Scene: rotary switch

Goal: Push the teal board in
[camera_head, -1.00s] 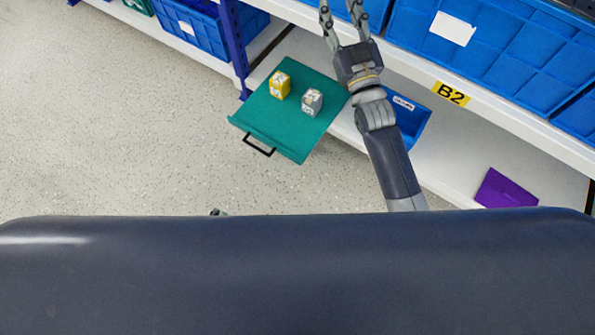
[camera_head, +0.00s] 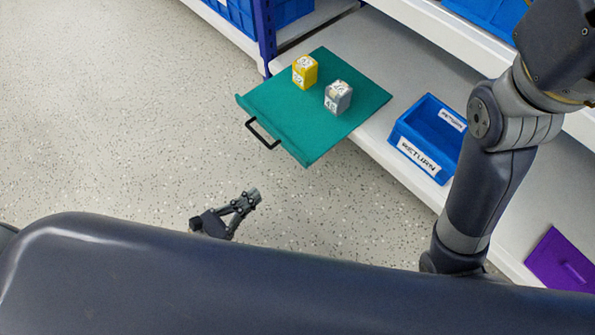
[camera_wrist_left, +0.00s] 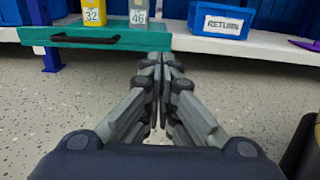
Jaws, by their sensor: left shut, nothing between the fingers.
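The teal board (camera_head: 290,112) sticks out from the lower white shelf over the floor, with a black handle (camera_head: 262,134) on its front edge. A yellow cube (camera_head: 305,72) and a grey cube (camera_head: 338,97) stand on it. My left gripper (camera_head: 253,194) is shut and empty, in front of the board and apart from its handle in the head view. In the left wrist view its fingertips (camera_wrist_left: 162,60) point toward the right end of the board's front edge (camera_wrist_left: 120,38). My right arm is at the right; its fingers are out of the picture.
A blue RETURN bin (camera_head: 428,138) stands on the shelf right of the board. A purple board (camera_head: 562,260) lies further right. A blue post (camera_head: 264,30) rises by the board's back left. The floor (camera_head: 130,120) at left is clear.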

